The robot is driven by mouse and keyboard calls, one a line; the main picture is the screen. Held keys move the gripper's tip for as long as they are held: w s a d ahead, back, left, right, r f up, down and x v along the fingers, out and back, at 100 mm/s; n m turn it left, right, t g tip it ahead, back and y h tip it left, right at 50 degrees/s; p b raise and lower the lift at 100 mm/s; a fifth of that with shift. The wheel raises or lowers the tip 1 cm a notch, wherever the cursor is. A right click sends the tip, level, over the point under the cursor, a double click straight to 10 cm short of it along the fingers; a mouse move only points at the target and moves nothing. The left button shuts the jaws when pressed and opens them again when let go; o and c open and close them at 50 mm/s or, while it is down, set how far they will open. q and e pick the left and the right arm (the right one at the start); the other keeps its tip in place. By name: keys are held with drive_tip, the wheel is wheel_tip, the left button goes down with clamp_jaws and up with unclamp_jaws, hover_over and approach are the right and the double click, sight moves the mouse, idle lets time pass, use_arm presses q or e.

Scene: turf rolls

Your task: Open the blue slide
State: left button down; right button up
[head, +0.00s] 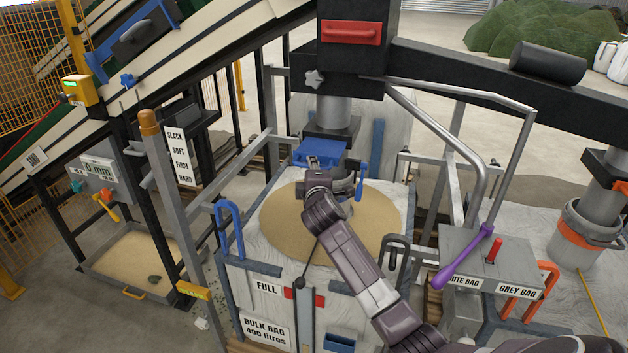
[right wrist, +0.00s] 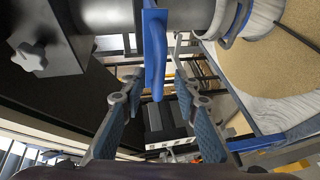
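A flat blue slide (head: 322,153) sits under the grey spout below the black hopper, above the sand-filled bulk bag. A blue handle (head: 363,178) shows at its right side. My right arm comes in from the lower right, and my right gripper (head: 352,187) is at this handle, partly hidden by its own wrist. In the right wrist view, a blue handle (right wrist: 155,50) hangs down between the two fingers of the right gripper (right wrist: 157,85). The fingers are spread, with gaps on both sides of it. My left gripper is not in view.
The bulk bag holds sand (head: 285,225); a blue loop (head: 230,230) stands at its left. Grey frame posts stand close around the spout.

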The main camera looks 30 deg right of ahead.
drive_tip(key=v, duration=0.9)
drive_tip(key=shift+s, duration=0.35)
drive_tip(key=shift+a+r, duration=0.1)
